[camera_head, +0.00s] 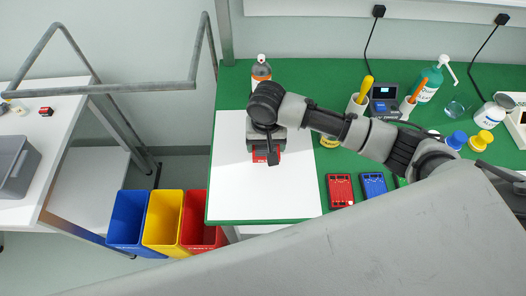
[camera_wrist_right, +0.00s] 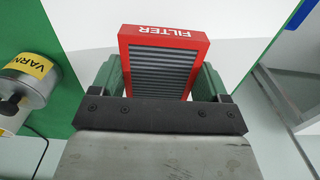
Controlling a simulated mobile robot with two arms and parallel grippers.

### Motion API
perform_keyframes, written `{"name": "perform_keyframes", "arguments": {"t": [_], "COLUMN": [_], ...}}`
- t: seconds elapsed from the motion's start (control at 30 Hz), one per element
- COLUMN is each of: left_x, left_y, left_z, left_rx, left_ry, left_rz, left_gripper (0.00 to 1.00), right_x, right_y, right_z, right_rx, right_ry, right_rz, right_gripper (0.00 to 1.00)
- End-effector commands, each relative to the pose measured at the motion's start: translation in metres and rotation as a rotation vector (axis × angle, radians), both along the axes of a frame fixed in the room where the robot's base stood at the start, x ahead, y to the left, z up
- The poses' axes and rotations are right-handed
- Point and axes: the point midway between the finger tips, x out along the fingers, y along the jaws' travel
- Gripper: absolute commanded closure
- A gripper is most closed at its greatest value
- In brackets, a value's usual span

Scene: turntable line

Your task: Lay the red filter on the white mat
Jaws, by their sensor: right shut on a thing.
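The red filter (camera_wrist_right: 163,60) is a red-framed block with grey pleats and the word FILTER on its edge. My right gripper (camera_wrist_right: 160,85) is shut on it, with one green finger on each side. In the head view the gripper (camera_head: 267,150) is over the white mat (camera_head: 250,195), and a bit of the red filter (camera_head: 262,157) shows beneath it. Whether the filter touches the mat I cannot tell. The mat lies on the green bench top. My left gripper is not in view.
A spray bottle (camera_head: 261,72) stands behind the mat. Red (camera_head: 340,190) and blue (camera_head: 373,185) devices lie to its right. Blue (camera_head: 127,218), yellow (camera_head: 163,220) and red (camera_head: 200,222) bins stand on the floor at left. A tin (camera_wrist_right: 30,80) shows in the wrist view.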

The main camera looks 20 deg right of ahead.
Motion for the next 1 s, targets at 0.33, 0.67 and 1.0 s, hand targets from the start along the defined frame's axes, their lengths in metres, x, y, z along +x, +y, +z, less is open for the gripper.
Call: {"name": "perform_keyframes", "arguments": {"t": [0.33, 0.67, 1.0], "left_x": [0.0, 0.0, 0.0], "left_y": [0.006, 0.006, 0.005], "left_z": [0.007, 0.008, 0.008], "left_rx": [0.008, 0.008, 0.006], "left_ry": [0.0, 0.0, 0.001], "left_rz": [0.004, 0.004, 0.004], "left_gripper": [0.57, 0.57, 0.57], "right_x": [-0.005, -0.005, -0.005], "right_y": [0.009, 0.01, 0.009], "right_z": [-0.034, -0.047, -0.049], "right_rx": [-0.003, 0.0, 0.0], "right_ry": [0.002, -0.001, -0.001], "right_rz": [-0.001, 0.001, 0.001], "right_gripper": [0.52, 0.52, 0.0]}}
